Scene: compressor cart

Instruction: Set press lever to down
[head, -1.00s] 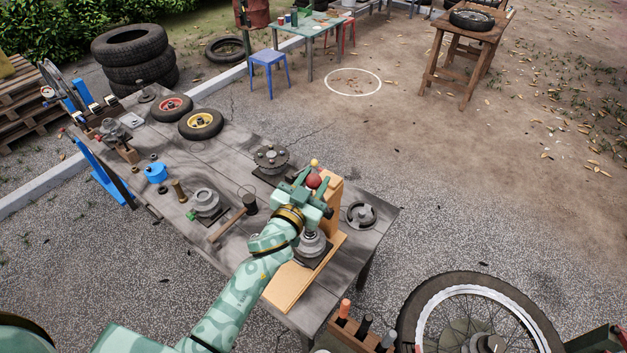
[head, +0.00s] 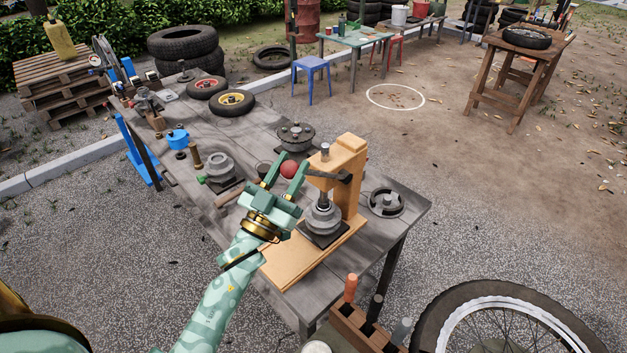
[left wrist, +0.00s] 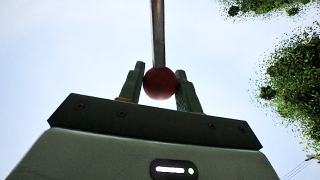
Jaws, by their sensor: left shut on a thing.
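The wooden press (head: 350,185) stands on its board at the near right end of the grey workbench. Its dark lever (head: 328,175) sticks out to the left from the upright and looks roughly level. A red ball knob (head: 289,169) is at the lever's end. My left gripper (head: 287,175) is shut on this knob, left of the upright. In the left wrist view the knob (left wrist: 160,84) sits between the two fingers, with the lever rod (left wrist: 158,35) running up from it against the sky. A grey grooved part (head: 323,217) stands under the press ram. My right gripper is not in view.
The bench (head: 390,235) also holds a toothed disc (head: 295,137) behind the knob, a grey handwheel (head: 386,202) right of the press, and a grey pulley (head: 221,168) left of my gripper. A tool block (head: 362,325) and a spoked wheel (head: 490,320) are in front.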

